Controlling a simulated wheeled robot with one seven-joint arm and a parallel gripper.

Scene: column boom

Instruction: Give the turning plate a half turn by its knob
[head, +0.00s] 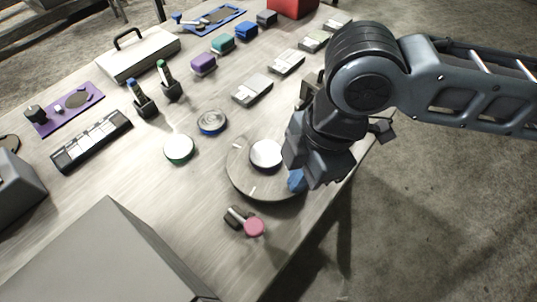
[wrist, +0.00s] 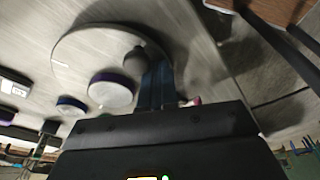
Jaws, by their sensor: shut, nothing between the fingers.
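The turning plate (head: 240,172) is a round grey disc lying on the table near its right edge. It also shows in the wrist view (wrist: 85,50), with a white mark near its rim. A white, purple-rimmed round piece (head: 266,153) sits on the plate. My gripper (head: 297,181) is low over the plate's right side, blue fingers together and empty. In the wrist view, a dark grey rounded knob (wrist: 135,60) stands on the plate right beside my gripper (wrist: 158,78). I cannot tell whether they touch. In the head view my gripper hides the knob.
A green-rimmed disc (head: 179,148) and a blue-rimmed disc (head: 212,121) lie left of the plate. A pink-ended piece (head: 254,227) lies just in front. A large grey box (head: 110,250) fills the near left. Several small boxes line the far right side.

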